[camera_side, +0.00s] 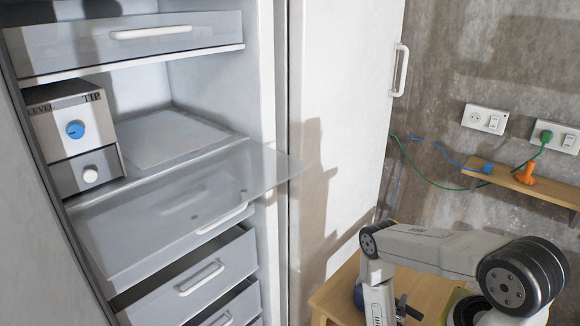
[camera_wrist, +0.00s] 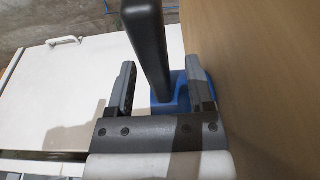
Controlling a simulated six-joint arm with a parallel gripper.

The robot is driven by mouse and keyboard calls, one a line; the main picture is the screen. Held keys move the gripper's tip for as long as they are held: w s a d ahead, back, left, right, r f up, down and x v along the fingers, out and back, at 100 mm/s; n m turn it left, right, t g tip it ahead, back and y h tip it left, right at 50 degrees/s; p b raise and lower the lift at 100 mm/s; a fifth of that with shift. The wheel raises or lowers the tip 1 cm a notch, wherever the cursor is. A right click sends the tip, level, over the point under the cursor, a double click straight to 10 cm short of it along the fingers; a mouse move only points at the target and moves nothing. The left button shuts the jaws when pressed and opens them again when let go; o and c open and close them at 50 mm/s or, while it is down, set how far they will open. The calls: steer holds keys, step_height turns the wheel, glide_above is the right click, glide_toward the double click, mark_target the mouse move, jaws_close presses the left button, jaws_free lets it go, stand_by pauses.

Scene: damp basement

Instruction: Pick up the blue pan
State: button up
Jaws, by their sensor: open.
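The blue pan (camera_wrist: 184,92) shows in the wrist view as a blue body with a thick black handle (camera_wrist: 148,40). My gripper (camera_wrist: 160,64) is open, with one finger on each side of the handle and part of the blue body. Gaps show between the handle and both fingers, so I see no grip on it. The lower part of the pan is hidden behind my gripper. In the side view a small blue patch (camera_side: 359,296) shows at the wooden table's left, mostly hidden by my wrist. A dark piece there cannot be told as handle or finger.
The wooden table (camera_side: 335,298) lies under my arm. An open white fridge (camera_side: 268,120) with a shelf, drawers and a grey box (camera_side: 75,125) stands left; its door (camera_side: 345,130) is swung open beside the table. A wall shelf (camera_side: 530,187) holds an orange item (camera_side: 525,173) and cables.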

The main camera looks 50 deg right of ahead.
jaws_close()
stand_by(1.4)
